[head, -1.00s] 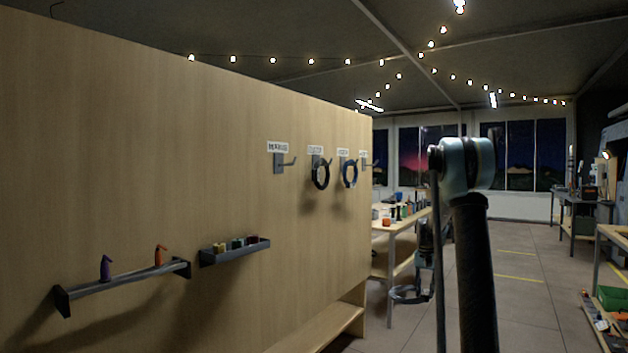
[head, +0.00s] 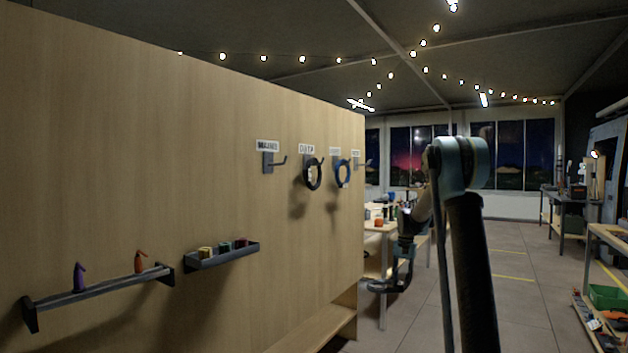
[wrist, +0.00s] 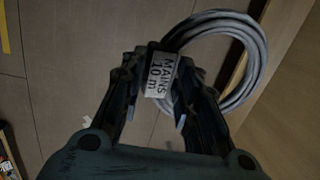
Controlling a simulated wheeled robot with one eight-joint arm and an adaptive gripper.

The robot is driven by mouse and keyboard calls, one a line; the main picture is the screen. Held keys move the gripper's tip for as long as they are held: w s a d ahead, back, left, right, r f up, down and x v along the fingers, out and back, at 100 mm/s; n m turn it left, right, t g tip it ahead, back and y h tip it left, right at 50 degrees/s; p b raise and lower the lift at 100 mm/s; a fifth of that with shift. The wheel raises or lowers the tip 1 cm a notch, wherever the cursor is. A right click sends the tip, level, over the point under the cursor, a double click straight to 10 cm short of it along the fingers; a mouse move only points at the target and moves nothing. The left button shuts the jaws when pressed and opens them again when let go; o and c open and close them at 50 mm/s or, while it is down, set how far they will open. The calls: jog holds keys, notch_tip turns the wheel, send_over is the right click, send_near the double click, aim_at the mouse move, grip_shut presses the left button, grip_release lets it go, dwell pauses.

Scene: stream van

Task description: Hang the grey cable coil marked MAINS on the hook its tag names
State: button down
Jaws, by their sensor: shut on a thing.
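My gripper (wrist: 155,95) is shut on the grey cable coil (wrist: 258,62) at its white tag (wrist: 162,74), which reads MAINS 10 m. The coil sticks out to the upper right of the fingers in the wrist view. In the head view the coil (head: 385,287) hangs low under my gripper, in front of the workbench and right of the wood panel. On the panel, the nearest hook (head: 273,162) is empty; its blurred label (head: 267,146) seems to read MAINS. The coil is well apart from it, lower and to the right.
The hook labelled DATA holds a black coil (head: 313,174); another holds a blue coil (head: 343,173). A farther hook (head: 358,164) looks empty. Below are a rail (head: 100,287) with purple and orange items and a small tray (head: 222,257). Open floor (head: 510,300) lies right of the panel.

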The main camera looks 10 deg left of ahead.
jog(key=s+a+r+m+y, duration=0.3)
jog(key=s+a+r+y, duration=0.1)
jog(key=a+r, duration=0.7)
jog(key=s+a+r+m+y, duration=0.45)
jog(key=a+r, duration=0.45)
jog(key=a, duration=0.3)
jog(key=s+a+r+m+t+y, duration=0.3)
jog(key=s+a+r+t+y, duration=0.15)
jog(key=r, duration=0.65)
jog(key=s+a+r+m+t+y, duration=0.25)
jog(key=s+a+r, duration=0.3)
jog(key=r, duration=0.45)
jog(key=w+a+f, duration=0.1)
jog(key=w+a, duration=0.1)
jog(key=a, duration=0.5)
jog(key=w+a+f+t, duration=0.1)
jog(key=w+a, duration=0.2)
jog(key=a, duration=0.4)
jog(key=shift+w+f, duration=0.2)
jog(key=shift+f, duration=0.1)
jog(key=shift+a, duration=0.1)
